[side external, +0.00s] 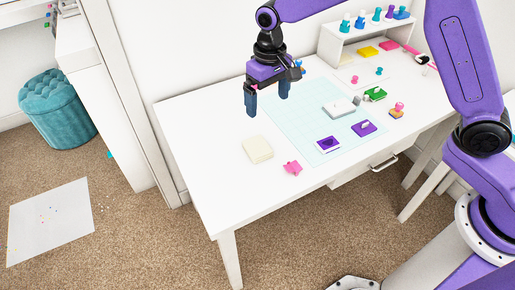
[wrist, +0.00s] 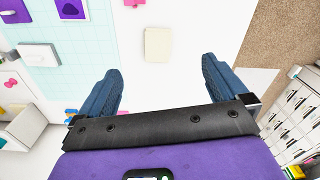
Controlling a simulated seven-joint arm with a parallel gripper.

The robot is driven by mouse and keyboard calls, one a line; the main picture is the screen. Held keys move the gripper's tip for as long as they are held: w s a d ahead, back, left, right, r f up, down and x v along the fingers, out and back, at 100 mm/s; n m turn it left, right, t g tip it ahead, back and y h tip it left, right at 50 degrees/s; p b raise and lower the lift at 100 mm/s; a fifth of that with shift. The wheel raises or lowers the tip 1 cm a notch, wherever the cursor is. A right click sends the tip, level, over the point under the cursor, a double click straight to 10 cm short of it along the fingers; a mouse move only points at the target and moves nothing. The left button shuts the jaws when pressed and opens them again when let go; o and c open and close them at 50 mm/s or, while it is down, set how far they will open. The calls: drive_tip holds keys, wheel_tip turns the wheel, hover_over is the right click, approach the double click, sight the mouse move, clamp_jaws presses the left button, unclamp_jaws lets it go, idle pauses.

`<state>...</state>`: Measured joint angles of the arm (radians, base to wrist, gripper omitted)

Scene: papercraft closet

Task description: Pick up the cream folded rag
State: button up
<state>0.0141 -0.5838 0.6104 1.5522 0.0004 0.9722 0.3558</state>
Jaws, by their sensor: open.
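The cream folded rag (side external: 257,150) lies flat on the white desk (side external: 200,130), left of the pale blue grid mat. It also shows in the wrist view (wrist: 158,44), beyond the fingertips and roughly between them. My gripper (side external: 267,100) is open and empty, in the air above the desk, higher than the rag and toward the back wall from it. In the wrist view both blue fingers (wrist: 160,78) stand wide apart, with bare desk between them. Nothing hides the rag.
The grid mat (side external: 300,115) holds a purple-and-white card (side external: 328,144), a purple pad (side external: 364,128) and a grey-white block (side external: 339,108). A white shelf (side external: 345,42) with bottles stands at the back. The desk's left end is clear.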

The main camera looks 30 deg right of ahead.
drive_tip(key=w+f+m, duration=0.2)
drive_tip(key=w+f, duration=0.3)
drive_tip(key=w, duration=0.2)
hover_over(256, 145)
drive_tip(key=shift+m, duration=0.4)
drive_tip(key=f, duration=1.2)
drive_tip(key=shift+w+d+f, duration=0.1)
drive_tip(key=shift+w+f, duration=0.05)
drive_tip(key=shift+w, duration=0.1)
drive_tip(key=shift+s+f, duration=0.15)
drive_tip(key=shift+f, duration=1.15)
drive_tip(key=shift+s+f, duration=0.1)
drive_tip(key=shift+f, duration=1.2)
drive_tip(key=c, duration=1)
